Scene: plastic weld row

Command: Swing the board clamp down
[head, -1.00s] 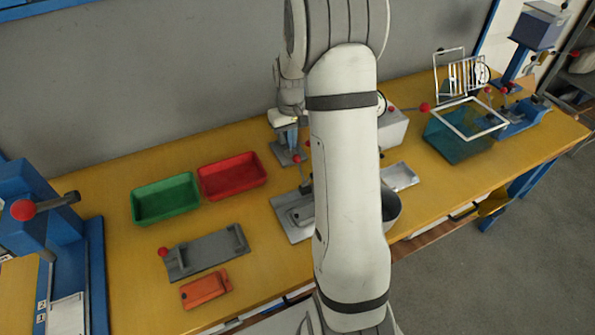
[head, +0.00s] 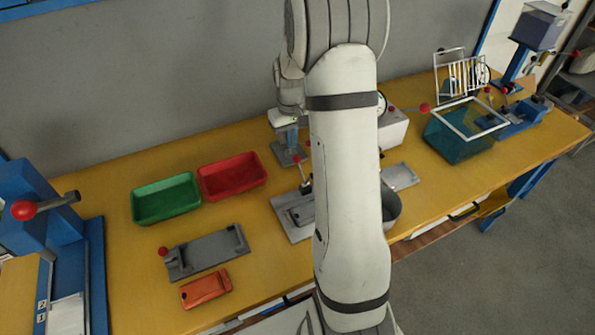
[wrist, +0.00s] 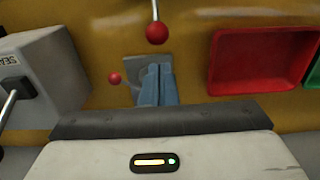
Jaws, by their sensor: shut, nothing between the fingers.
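A grey fixture (head: 291,228) stands mid-bench, partly hidden behind my arm. A dark flat piece lies on it, and a lever with a red ball knob (head: 297,159) stands up at its back. In the wrist view this red knob (wrist: 157,32) is on a rod, beyond my fingertips and apart from them. Another grey fixture (head: 207,252) to the left has a red knob (head: 163,252) at its left end. No label shows which one is the board clamp.
A red tray (head: 232,177) and a green tray (head: 165,198) lie left of my gripper. A smaller red knob (wrist: 115,78) is close beside my fingers. A pale box (wrist: 50,68) stands to the left in the wrist view. An orange case (head: 205,289) lies near the front edge.

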